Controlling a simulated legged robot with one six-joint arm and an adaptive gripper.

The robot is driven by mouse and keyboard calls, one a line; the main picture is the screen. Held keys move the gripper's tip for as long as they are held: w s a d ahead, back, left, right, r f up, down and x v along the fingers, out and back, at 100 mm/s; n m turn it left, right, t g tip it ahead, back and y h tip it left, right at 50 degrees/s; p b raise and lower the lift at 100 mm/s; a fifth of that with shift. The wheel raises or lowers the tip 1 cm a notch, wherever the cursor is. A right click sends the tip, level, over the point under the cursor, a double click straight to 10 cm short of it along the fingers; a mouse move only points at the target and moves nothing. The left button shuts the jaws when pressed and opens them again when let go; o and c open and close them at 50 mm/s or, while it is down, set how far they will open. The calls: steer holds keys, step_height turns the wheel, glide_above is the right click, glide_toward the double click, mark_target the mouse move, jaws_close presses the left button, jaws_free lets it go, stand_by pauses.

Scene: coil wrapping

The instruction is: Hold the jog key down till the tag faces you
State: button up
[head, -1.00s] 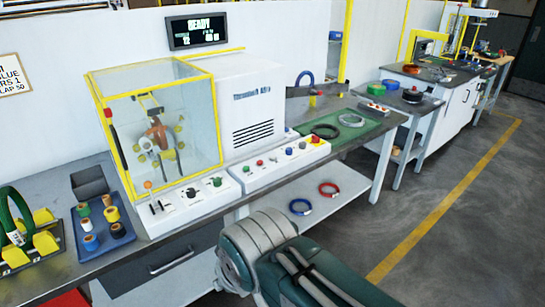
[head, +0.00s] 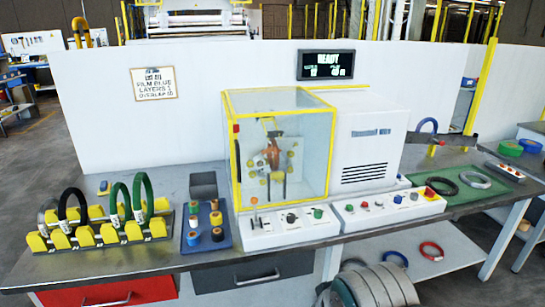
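The wrapping machine's clear, yellow-framed guard box (head: 312,150) stands on the bench, with an orange-brown part and yellow rollers inside. Its door looks closed. A front control panel (head: 262,238) carries small levers, dark knobs and a green button. A second panel (head: 375,216) to its right has red, white and blue buttons and a red knob on yellow. I cannot tell which one is the jog key. I make out no tag inside the box. The display (head: 326,65) reads READY, with smaller figures below. My arm shows at the bottom edge; my gripper is out of view.
A yellow rack (head: 85,238) at left holds black and green coils with white tags. A blue tray (head: 193,241) holds several tape rolls beside a dark bin (head: 203,184). A green mat (head: 440,205) with coils lies right.

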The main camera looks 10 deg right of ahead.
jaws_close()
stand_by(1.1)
